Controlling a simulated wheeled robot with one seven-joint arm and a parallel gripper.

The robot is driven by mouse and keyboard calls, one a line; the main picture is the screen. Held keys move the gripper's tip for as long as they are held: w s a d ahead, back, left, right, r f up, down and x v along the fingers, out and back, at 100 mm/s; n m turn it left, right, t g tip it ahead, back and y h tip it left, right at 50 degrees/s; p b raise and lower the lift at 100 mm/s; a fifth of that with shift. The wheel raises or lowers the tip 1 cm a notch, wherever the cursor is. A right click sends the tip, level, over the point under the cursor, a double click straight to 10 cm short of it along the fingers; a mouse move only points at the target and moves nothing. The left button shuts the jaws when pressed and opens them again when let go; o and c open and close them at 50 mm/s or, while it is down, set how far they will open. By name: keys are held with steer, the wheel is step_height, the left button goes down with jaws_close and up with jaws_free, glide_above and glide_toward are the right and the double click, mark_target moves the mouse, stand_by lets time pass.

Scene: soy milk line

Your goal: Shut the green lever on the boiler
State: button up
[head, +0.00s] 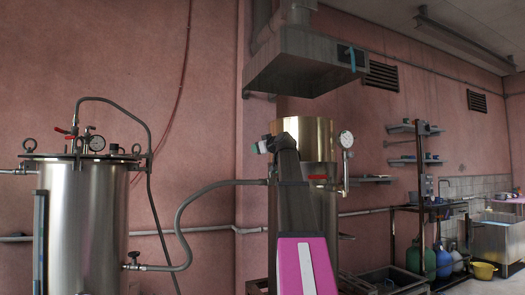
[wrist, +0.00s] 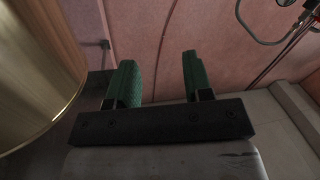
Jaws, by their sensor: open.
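My gripper shows in the wrist view (wrist: 158,85) with its two green fingers apart and nothing between them. In the head view, the gripper (head: 262,146) is small, at the end of my raised arm, beside the upper left of a brass-topped steel vessel (head: 318,143). My arm hides part of that vessel. The vessel's brass side also shows close on the left in the wrist view (wrist: 35,65). It carries a round gauge and a red lever (head: 318,178) on its right. I cannot make out a green lever in either view, nor tell which vessel is the boiler.
A steel tank (head: 85,215) with a gauge, red levers and hoses stands at the left. A grey hose (head: 190,225) runs from it to the brass-topped vessel. A metal hood (head: 300,62) hangs above that vessel. Shelves and a sink area (head: 495,240) are at the right.

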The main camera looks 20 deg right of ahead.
steer(key=shift+w+a+f, duration=0.1)
steer(key=shift+w+f, duration=0.05)
jaws_close()
steer(key=w+a+f+n+g+h, duration=0.1)
steer(key=w+a+f+g+h, duration=0.1)
steer(key=w+f+g+h, duration=0.3)
steer(key=s+a+r+m+g+h, duration=0.1)
steer(key=s+r+m+g+h, duration=0.4)
steer(key=g+h, duration=0.55)
steer(key=f+x, duration=0.1)
steer(key=x, duration=1.3)
steer(key=shift+f+n+t, duration=0.35)
steer(key=shift+n, duration=0.05)
